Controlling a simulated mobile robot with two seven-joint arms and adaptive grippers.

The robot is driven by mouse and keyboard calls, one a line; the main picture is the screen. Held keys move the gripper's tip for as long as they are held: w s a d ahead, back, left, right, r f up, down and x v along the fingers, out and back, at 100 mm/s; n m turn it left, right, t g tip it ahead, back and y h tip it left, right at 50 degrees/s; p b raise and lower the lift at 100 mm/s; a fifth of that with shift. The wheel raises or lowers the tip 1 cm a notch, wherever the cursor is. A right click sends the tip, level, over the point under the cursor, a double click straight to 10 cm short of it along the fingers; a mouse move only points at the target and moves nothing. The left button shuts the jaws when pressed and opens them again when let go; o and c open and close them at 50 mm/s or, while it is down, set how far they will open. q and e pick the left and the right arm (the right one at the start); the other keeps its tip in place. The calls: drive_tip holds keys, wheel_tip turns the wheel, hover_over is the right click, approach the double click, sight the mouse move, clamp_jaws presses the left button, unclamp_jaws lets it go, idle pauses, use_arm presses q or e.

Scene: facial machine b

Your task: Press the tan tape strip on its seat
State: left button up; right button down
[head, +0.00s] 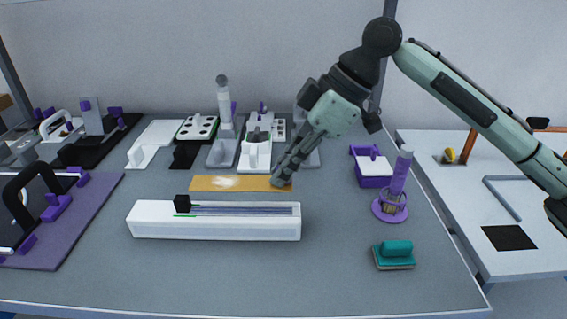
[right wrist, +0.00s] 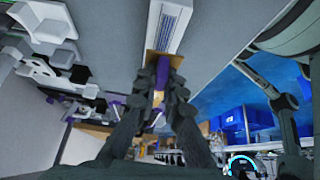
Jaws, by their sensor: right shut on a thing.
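The tan tape strip (head: 214,184) shows in the head view as a long flat piece with a pale patch, behind the long white block (head: 218,229). My right gripper (head: 281,184) is at the strip's right end, its dark fingers slanting down and overlapping it. In the right wrist view the fingers (right wrist: 163,72) are close together, with tan (right wrist: 150,62) at their tips and a purple piece (right wrist: 163,71) between them. The fingers hide the exact contact. I cannot tell how flat the strip's right end lies. My left gripper is not in view.
Several white and dark fixtures (head: 256,156) stand behind the strip. A purple stand (head: 398,180), a purple box (head: 373,181) and a teal-handled block (head: 395,252) are to the right. A purple board (head: 75,222) lies at the left. The front of the table is clear.

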drive_tip(key=shift+f, duration=2.95)
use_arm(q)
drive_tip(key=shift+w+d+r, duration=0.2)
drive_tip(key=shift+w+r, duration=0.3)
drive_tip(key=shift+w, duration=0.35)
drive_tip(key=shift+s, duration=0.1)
